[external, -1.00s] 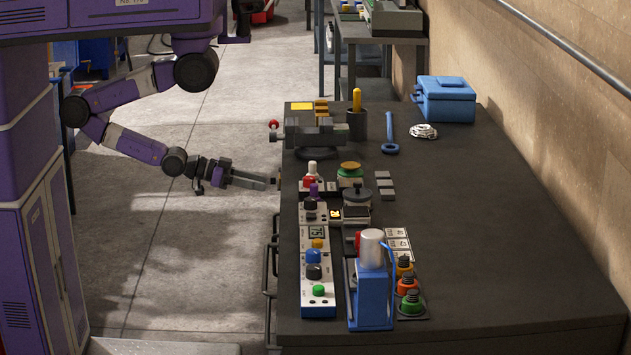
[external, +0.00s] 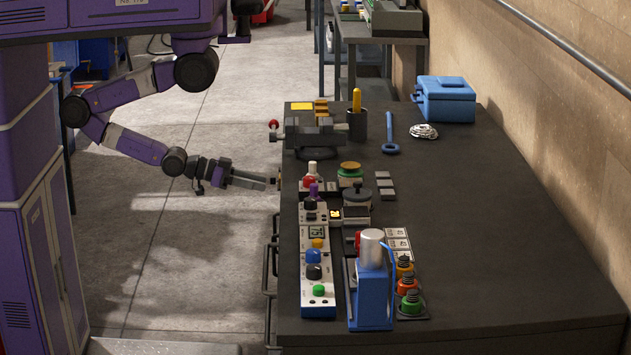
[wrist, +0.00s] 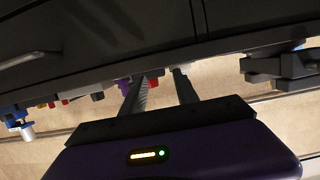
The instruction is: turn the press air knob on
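My gripper (external: 268,181) is at the left edge of the dark bench in the external view, level and pointing right. Its two fingers are spread apart with a gap between them in the wrist view (wrist: 161,72), and nothing is visibly held. A control panel (external: 318,300) on the bench carries blue (external: 313,256), black (external: 314,272) and green (external: 318,291) knobs. A purple-topped knob (external: 313,192) stands farther back. I cannot tell which one is the press air knob.
A grey vise (external: 315,135) stands beyond my gripper on the bench. A blue press with a silver cylinder (external: 371,295) stands at the near end. A blue toolbox (external: 445,99) is at the back. The right half of the bench (external: 500,240) is clear.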

